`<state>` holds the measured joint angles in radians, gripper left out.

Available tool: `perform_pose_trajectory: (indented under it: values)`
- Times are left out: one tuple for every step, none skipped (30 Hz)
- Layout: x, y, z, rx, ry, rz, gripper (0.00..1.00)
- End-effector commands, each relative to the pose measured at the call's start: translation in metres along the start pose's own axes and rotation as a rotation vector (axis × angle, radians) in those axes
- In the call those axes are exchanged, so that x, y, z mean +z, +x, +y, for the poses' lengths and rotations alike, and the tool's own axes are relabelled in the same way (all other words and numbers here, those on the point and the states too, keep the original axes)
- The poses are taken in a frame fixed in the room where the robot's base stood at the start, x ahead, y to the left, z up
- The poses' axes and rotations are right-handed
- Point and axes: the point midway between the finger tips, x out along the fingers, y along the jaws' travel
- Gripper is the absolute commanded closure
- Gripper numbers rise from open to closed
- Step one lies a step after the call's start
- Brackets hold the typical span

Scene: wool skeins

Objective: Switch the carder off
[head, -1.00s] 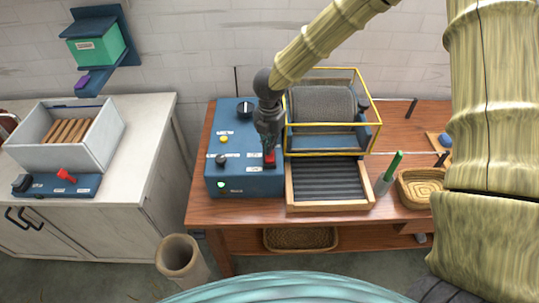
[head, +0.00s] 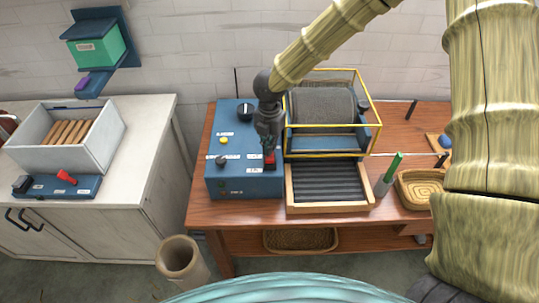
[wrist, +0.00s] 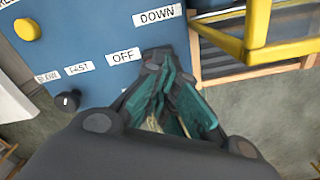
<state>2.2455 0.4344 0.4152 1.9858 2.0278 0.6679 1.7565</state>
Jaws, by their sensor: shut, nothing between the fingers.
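The carder has a blue control box (head: 228,170) and a drum (head: 322,104) behind a yellow guard frame, on the wooden bench. My gripper (head: 268,146) is shut and points down at a red switch (head: 270,160) on the box's front right. Its fingertips appear to be at or touching the switch. In the wrist view, my gripper (wrist: 165,65) is beside the OFF label (wrist: 123,55) and below the DOWN label (wrist: 157,15); its fingers hide most of the switch. The indicator lamp (head: 221,184) at the box's lower left is dark.
The yellow guard frame (head: 330,153) stands close to the right of my gripper. A yellow button (head: 224,140) and black knobs are on the box. A green-handled tool (head: 392,168) and a basket (head: 420,188) are farther right. A white counter (head: 150,130) is at left.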

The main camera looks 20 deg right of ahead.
Motion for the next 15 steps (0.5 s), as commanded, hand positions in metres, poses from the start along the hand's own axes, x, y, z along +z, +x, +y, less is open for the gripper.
perform_pose_trajectory:
  values:
    - [0.0, -0.006, 0.0, 0.0, 0.0, 0.0, 1.0]
    - [0.0, -0.008, 0.0, 0.0, 0.0, 0.0, 1.0]
    - [0.0, -0.011, 0.0, 0.0, 0.0, 0.0, 1.0]
    - [0.0, -0.012, 0.0, 0.0, 0.0, 0.0, 1.0]
    - [0.0, -0.014, 0.0, 0.0, 0.0, 0.0, 1.0]
    - [0.0, -0.017, 0.0, 0.0, 0.0, 0.0, 1.0]
    - [0.0, -0.018, 0.0, 0.001, 0.0, 0.0, 1.0]
    - [0.0, -0.02, 0.0, 0.001, 0.0, 0.0, 1.0]
    - [0.0, -0.022, 0.0, 0.001, 0.0, 0.0, 1.0]
    - [0.0, -0.024, 0.0, 0.001, 0.0, 0.0, 1.0]
    - [0.0, -0.026, 0.0, 0.001, 0.0, 0.0, 1.0]
    - [0.0, -0.029, 0.0, 0.001, 0.0, 0.0, 1.0]
    - [0.0, -0.03, 0.0, 0.001, 0.0, 0.0, 1.0]
    - [0.0, -0.032, 0.0, 0.001, 0.0, 0.0, 1.0]
    - [0.0, -0.035, 0.0, 0.001, 0.0, 0.0, 1.0]
